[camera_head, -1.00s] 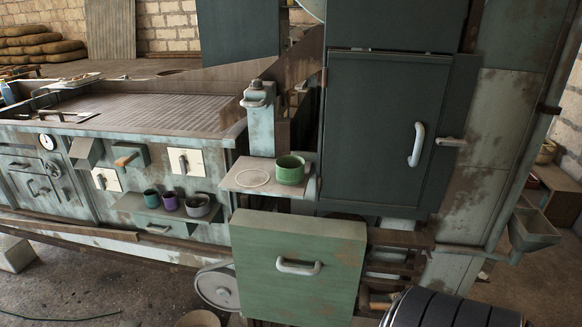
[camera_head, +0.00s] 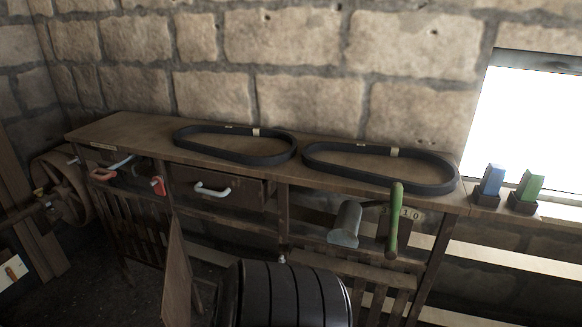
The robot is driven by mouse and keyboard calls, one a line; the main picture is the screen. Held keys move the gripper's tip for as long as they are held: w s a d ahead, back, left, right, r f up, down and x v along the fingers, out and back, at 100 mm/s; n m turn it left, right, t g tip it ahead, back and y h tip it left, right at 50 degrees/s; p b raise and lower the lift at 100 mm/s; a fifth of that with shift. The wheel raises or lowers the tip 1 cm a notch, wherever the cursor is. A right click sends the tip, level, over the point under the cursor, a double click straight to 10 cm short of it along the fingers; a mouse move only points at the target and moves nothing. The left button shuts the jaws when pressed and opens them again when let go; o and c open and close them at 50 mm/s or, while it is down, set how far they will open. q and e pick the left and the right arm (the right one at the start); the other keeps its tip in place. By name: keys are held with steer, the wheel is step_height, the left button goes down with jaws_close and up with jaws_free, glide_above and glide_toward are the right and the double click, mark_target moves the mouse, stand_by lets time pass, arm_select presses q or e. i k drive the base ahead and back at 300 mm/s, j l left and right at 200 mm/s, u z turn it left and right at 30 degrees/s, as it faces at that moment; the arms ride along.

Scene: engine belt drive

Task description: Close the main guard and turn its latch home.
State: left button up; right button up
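Neither the main guard nor its latch is in view now. Neither of my grippers shows in the head view, so I cannot see whether they are open or shut.
A wooden workbench (camera_head: 130,128) runs along a stone-block wall. Two black belts lie on it, one left (camera_head: 235,158) and one right (camera_head: 380,180). A drawer with a white handle (camera_head: 212,190) is below. A green-handled tool (camera_head: 394,220) is at the front. Blue (camera_head: 491,180) and green (camera_head: 529,188) blocks stand right.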

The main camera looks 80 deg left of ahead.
mark_target(176, 304)
steer(key=k+j+u, duration=0.1)
steer(key=u, duration=0.35)
steer(key=k+j+u, duration=0.1)
steer(key=u, duration=0.35)
steer(key=j+u, duration=0.15)
steer(key=u, duration=0.3)
steer(key=k+j+u, duration=0.1)
steer(key=u, duration=0.35)
steer(key=j+u, duration=0.25)
steer(key=j, duration=0.25)
steer(key=j+u, duration=0.3)
steer(key=j, duration=0.2)
steer(key=i+j+u, duration=0.25)
steer(key=j, duration=0.25)
steer(key=k, duration=0.1)
